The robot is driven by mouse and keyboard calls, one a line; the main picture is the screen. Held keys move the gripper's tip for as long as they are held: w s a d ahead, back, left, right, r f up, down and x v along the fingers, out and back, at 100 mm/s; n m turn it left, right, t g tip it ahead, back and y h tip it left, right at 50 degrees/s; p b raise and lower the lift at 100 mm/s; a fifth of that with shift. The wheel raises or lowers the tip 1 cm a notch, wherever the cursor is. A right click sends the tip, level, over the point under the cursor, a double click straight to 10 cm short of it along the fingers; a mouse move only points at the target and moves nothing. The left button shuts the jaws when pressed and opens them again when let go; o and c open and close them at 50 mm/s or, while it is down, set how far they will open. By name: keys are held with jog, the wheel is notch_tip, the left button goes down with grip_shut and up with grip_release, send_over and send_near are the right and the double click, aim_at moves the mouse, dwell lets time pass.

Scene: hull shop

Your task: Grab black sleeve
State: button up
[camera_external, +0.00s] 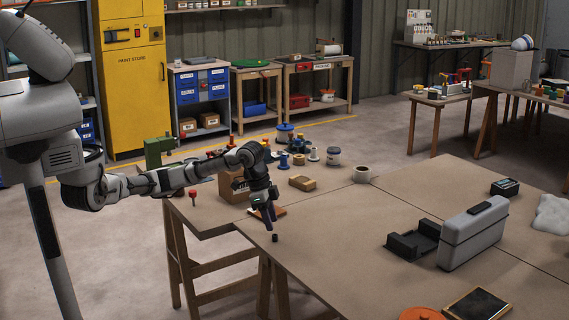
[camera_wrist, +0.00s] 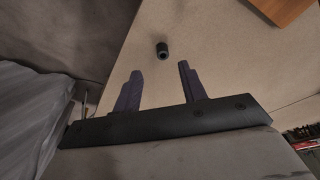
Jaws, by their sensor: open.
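The black sleeve (camera_external: 275,238) is a small dark cylinder standing on the table near its left edge. It also shows in the wrist view (camera_wrist: 162,50), just beyond the fingertips and roughly centred between them, with its hollow end visible. My gripper (camera_external: 270,226) is open above the table and close to the sleeve. In the wrist view its two fingers (camera_wrist: 160,67) are apart with nothing between them. The sleeve looks clear of both fingers.
A cardboard box (camera_external: 232,188) and a yellowish block (camera_external: 302,183) stand behind my gripper. An orange disc (camera_external: 421,314) is at the front.

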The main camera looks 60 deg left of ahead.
aim_at(275, 235)
jog(key=x, duration=0.3)
jog(key=p+x, duration=0.1)
jog(key=x, duration=0.1)
jog(key=shift+a+f, duration=0.15)
jog(key=shift+a, duration=0.2)
grip_shut()
